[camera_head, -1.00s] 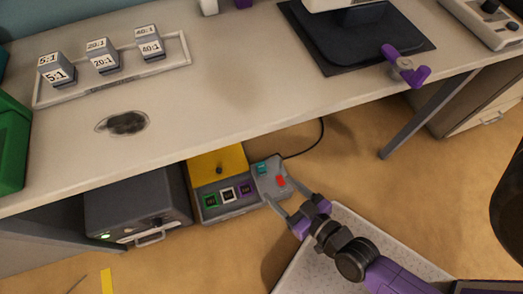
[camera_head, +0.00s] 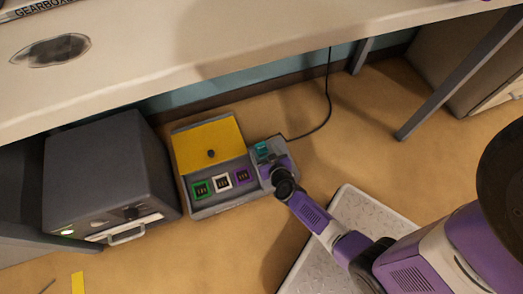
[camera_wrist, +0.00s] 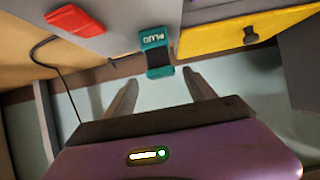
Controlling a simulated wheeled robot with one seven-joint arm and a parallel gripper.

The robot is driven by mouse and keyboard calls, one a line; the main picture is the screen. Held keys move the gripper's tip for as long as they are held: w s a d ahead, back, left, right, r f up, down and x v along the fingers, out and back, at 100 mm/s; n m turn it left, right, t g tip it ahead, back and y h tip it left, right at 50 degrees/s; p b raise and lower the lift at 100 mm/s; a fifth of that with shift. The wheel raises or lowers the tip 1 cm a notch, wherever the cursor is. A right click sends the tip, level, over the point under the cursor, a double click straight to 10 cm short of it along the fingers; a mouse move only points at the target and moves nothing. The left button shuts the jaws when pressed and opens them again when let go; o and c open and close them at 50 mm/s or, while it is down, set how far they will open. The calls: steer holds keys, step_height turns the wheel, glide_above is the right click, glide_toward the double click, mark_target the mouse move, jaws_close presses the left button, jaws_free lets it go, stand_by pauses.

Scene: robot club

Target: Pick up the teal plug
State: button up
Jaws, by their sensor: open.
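The teal plug (camera_head: 263,150) sits on the raised grey right-hand part of a unit on the floor under the table. In the wrist view the plug (camera_wrist: 155,42) carries a light label reading PLUG. My gripper (camera_wrist: 162,82) is open and empty, with a finger to each side and the plug just beyond the fingertips, roughly between them. I see no contact. In the head view my wrist covers part of the grey unit, and the fingertips are hard to make out.
The unit has a yellow lid (camera_head: 208,145) with a black knob and green, white and purple labelled blocks. A red piece (camera_wrist: 72,20) lies near the plug. A black cable (camera_head: 326,105) runs behind. A dark grey box (camera_head: 105,170) stands left. The tabletop (camera_head: 190,50) overhangs.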

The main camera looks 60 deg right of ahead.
mark_target(260, 145)
steer(key=b+x, duration=0.3)
steer(key=x, duration=0.3)
steer(key=shift+w+f, duration=0.2)
steer(key=shift+c, duration=0.2)
jaws_close()
